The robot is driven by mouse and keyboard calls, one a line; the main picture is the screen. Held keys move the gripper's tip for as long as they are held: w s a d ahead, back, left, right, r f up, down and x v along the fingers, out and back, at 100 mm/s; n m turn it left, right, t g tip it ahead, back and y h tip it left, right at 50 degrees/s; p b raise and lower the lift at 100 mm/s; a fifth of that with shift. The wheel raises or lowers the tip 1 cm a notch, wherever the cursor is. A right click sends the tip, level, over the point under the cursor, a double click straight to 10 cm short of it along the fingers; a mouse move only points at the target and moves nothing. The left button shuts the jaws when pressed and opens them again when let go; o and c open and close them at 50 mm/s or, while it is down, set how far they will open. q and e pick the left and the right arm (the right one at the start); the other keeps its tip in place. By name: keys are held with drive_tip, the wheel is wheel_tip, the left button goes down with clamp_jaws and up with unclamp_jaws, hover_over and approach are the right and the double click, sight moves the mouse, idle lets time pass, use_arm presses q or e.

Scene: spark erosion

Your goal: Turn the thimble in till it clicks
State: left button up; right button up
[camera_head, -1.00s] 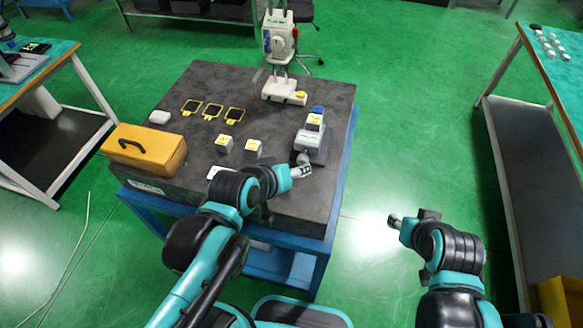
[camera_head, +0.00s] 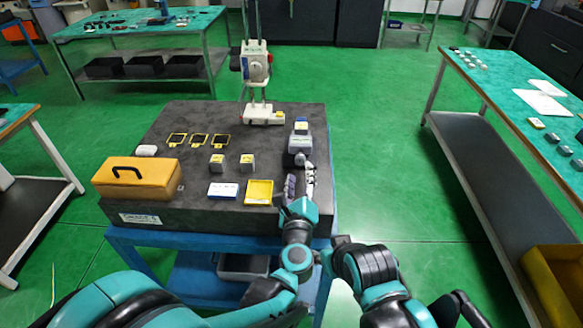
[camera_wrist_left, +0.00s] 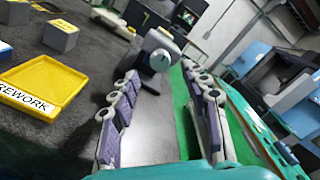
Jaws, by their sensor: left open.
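The grey measuring device (camera_head: 300,143) stands near the right edge of the dark stone table, with a blue-topped block on it. Its round thimble (camera_head: 304,159) points toward me. In the left wrist view the thimble's round end (camera_wrist_left: 159,61) shows ahead, just beyond the fingertips. My left gripper (camera_head: 301,180) is open and empty, its fingers pointing at the thimble; in the left wrist view (camera_wrist_left: 160,78) the fingers stand to either side of it, apart from it. My right arm is at the lower right; the state of its gripper cannot be made out.
A yellow REWORK tray (camera_head: 259,192) and a white-labelled tray (camera_head: 223,191) lie left of my left gripper. Two small grey blocks, several yellow frames, an orange case (camera_head: 137,179) and a white stand (camera_head: 257,75) are on the table (camera_head: 180,213). Green-topped benches stand around.

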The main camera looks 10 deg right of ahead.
sight(300, 163)
use_arm(q)
drive_tip(key=b+x, duration=0.1)
drive_tip(key=x, duration=0.5)
clamp_jaws()
